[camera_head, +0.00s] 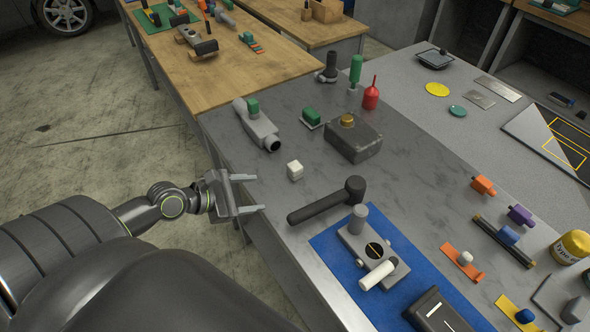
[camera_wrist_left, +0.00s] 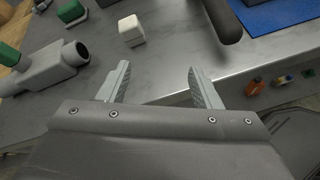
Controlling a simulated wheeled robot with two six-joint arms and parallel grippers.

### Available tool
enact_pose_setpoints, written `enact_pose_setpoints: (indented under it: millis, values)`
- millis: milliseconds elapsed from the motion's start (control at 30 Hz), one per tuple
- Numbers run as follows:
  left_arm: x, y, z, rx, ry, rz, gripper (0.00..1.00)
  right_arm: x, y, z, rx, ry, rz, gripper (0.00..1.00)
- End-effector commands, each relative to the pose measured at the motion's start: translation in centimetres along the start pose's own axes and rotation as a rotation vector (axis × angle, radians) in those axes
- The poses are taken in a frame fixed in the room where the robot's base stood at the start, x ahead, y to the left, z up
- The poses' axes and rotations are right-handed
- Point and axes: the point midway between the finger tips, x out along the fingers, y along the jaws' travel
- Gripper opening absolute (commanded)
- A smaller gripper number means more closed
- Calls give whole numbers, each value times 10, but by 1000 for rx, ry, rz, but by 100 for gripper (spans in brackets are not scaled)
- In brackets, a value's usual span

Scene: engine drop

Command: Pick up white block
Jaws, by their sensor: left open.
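The white block (camera_head: 295,170) is a small cube on the grey metal table, near its left edge. It also shows in the left wrist view (camera_wrist_left: 131,30), ahead of the fingers and a little left of the middle between them. My left gripper (camera_head: 252,194) is open and empty at the table's left edge, apart from the block and to its lower left. The gripper's fingers also show in the left wrist view (camera_wrist_left: 155,84). My right gripper is not in view.
A grey pipe-like part (camera_head: 257,124) lies beyond the block. A dark hammer-like tool (camera_head: 325,203) lies nearer, and a blue mat (camera_head: 330,262) with parts is below it. A grey box with a brass cap (camera_head: 352,139) stands to the right. Table around the block is clear.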

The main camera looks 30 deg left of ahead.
Motion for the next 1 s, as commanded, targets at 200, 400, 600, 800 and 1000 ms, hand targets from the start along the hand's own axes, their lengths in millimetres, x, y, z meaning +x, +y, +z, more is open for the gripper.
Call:
enact_pose_setpoints:
  millis: [200, 400, 600, 800, 1000]
  values:
    - [-5, 39, 5, -335, -67, 63, 58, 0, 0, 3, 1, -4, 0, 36]
    - [-1, 50, 7, -435, -91, 83, 58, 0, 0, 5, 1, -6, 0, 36]
    - [26, 53, 11, -439, -96, 84, 58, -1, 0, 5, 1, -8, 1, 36]
    - [62, 56, 13, -439, -95, 83, 58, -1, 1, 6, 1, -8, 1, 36]
    - [98, 59, 15, -436, -92, 81, 58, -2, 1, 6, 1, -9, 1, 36]
